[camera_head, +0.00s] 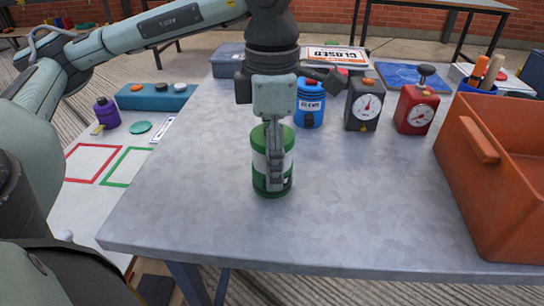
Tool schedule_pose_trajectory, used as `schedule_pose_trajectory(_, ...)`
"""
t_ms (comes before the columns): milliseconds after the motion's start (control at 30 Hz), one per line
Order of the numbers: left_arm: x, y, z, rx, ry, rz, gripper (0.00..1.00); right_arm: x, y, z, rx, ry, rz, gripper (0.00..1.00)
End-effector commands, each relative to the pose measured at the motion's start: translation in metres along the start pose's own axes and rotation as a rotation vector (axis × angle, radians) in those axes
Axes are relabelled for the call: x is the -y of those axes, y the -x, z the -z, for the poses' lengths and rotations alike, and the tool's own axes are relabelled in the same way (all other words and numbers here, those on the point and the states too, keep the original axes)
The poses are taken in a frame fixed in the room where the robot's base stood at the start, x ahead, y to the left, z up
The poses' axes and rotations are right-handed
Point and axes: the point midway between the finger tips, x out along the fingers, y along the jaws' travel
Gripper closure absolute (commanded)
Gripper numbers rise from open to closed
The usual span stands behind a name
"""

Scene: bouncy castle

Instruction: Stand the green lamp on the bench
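The green lamp (259,172) is a green cylinder with a white band, upright at the middle of the grey metal bench (350,220). Its base appears to be at the bench top, but I cannot tell whether it bears fully on it. My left gripper (275,178) points straight down over the lamp. One finger lies along the lamp's near side, and the gripper looks shut on it. The other finger and part of the lamp are hidden. My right gripper is not in view.
Behind the lamp stand a blue container (309,108), a grey gauge box (364,106) and a red gauge box (415,109). An orange crate (500,190) occupies the right. A lower table (85,205) at left holds a purple bottle (106,114). The bench's front is clear.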

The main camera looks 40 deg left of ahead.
Motion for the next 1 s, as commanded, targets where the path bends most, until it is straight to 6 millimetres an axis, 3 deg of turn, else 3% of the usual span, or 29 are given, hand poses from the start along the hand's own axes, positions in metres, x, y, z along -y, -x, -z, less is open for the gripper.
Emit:
schedule_pose_trajectory(67, 0.0, -0.001, 0.0, 0.001, 0.0, 0.0, 0.87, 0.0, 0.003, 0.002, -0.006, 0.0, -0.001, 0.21)
schedule_pose_trajectory(100, 0.0, -0.001, 0.0, 0.0, 0.0, 0.0, 0.41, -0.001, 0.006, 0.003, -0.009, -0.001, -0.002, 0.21)
schedule_pose_trajectory(233, 0.0, -0.001, 0.0, 0.0, 0.0, 0.0, 0.25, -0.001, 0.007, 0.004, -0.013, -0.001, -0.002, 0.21)
schedule_pose_trajectory(667, 0.0, 0.005, 0.0, 0.0, 0.0, -0.001, 0.24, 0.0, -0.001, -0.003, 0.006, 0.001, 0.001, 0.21)
schedule_pose_trajectory(700, 0.0, 0.009, -0.001, 0.003, 0.0, -0.002, 0.24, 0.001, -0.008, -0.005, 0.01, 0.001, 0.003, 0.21)
schedule_pose_trajectory(1000, 0.0, 0.074, -0.002, 0.005, -0.001, -0.003, 0.24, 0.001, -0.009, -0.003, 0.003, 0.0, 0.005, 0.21)
